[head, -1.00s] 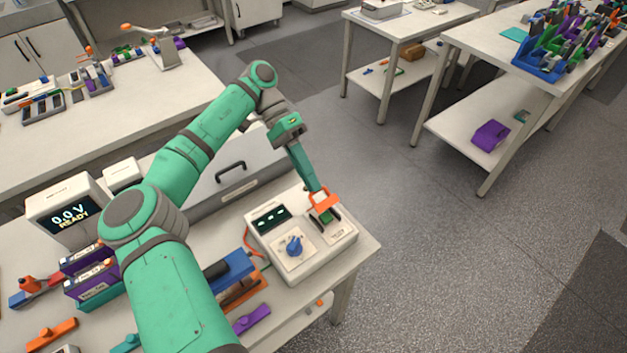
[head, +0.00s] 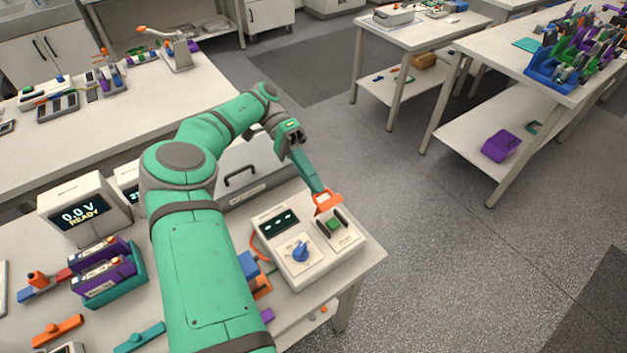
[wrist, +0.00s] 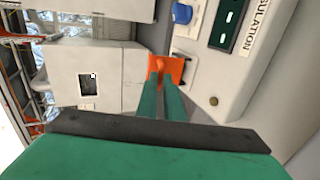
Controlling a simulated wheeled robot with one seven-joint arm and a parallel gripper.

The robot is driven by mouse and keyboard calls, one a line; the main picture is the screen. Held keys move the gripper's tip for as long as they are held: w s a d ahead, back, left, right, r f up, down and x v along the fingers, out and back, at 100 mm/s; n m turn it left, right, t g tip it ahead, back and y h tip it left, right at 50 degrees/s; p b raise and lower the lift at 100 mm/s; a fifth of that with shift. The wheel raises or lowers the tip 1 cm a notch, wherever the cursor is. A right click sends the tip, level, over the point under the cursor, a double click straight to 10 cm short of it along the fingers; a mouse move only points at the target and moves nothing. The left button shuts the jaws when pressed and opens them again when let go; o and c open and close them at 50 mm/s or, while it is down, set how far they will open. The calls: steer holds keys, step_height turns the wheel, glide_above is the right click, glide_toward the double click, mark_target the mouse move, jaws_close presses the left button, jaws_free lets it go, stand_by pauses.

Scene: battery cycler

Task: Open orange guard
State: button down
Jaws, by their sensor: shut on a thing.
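The orange guard (head: 327,202) stands raised at the back of the right-hand panel of the white cycler box (head: 278,222). The green button (head: 334,224) in front of it is uncovered. My gripper (head: 320,192) is shut on the guard's upper edge. In the wrist view, the two green fingers of my gripper (wrist: 163,86) reach onto the orange guard (wrist: 168,70). A blue knob (head: 300,252) sits on the box's front left panel; a small dark display (head: 279,222) is behind it.
A display unit reading 0.0 V READY (head: 82,208) and a teal rack (head: 110,285) of purple cells stand to the left. A grey case with a dark handle (head: 240,176) is behind the box. The floor to the right is clear.

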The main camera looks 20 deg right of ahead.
steer(key=shift+f, duration=0.1)
stand_by(0.3)
steer(key=c, duration=1.9)
jaws_free()
steer(key=s+a+r, duration=0.3)
steer(key=s+r, duration=1)
steer(key=shift+s, duration=0.35)
